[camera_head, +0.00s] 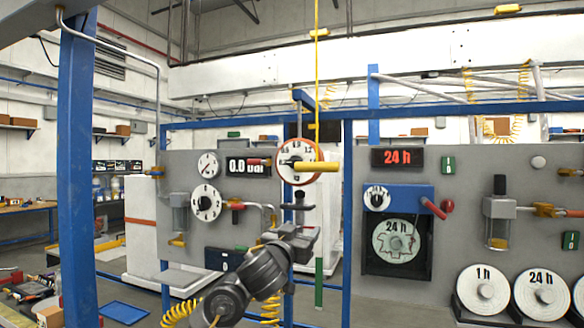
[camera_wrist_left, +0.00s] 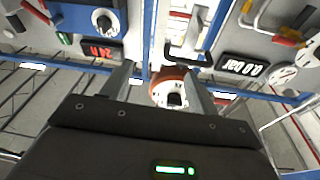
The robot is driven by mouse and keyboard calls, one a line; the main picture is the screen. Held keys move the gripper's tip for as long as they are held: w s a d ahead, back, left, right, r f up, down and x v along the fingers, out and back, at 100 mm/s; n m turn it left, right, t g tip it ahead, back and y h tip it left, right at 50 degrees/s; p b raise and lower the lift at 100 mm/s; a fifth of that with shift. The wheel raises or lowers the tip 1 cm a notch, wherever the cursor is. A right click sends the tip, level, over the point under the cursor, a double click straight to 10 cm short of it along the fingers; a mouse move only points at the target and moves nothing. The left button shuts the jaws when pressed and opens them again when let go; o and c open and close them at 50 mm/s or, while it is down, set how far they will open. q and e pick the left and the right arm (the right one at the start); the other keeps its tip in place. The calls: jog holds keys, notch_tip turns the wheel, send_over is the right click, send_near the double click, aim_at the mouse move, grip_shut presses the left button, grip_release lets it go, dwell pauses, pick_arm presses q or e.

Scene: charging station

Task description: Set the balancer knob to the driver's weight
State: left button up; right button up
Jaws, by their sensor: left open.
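The balancer, a white dial with an orange-red rim and dark numbers (camera_head: 298,153), hangs under a yellow cable in the middle of the head view. A yellow bar sticks out to its right. Its pointer setting is too small to read. In the left wrist view the balancer (camera_wrist_left: 172,88) shows with a dark knob at its centre, beyond and between the two fingers. My left gripper (camera_head: 299,230) is open and empty, below the balancer in the head view and apart from it. No driver's weight can be read. My right gripper is not in view.
A grey panel with round gauges (camera_head: 207,203) and a "0.0 bar" display (camera_head: 247,166) stands left. A right panel carries a red "24 h" display (camera_head: 398,157), a blue timer unit (camera_head: 410,197) and white discs (camera_head: 483,290). A blue post (camera_head: 76,160) stands near left.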

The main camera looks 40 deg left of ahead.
pick_arm(q)
jog(key=s+a+r+n+t+y, duration=0.1)
jog(key=s+a+r, duration=0.1)
jog(key=r, duration=0.4)
jog(key=s+a+r+n+t+y, duration=0.1)
jog(key=s+a+r, duration=0.1)
jog(key=r, duration=0.4)
jog(key=p+x, duration=0.3)
jog(key=x, duration=0.8)
jog(key=shift+f, duration=0.1)
jog(key=shift+c, duration=0.3)
jog(key=c, duration=0.9)
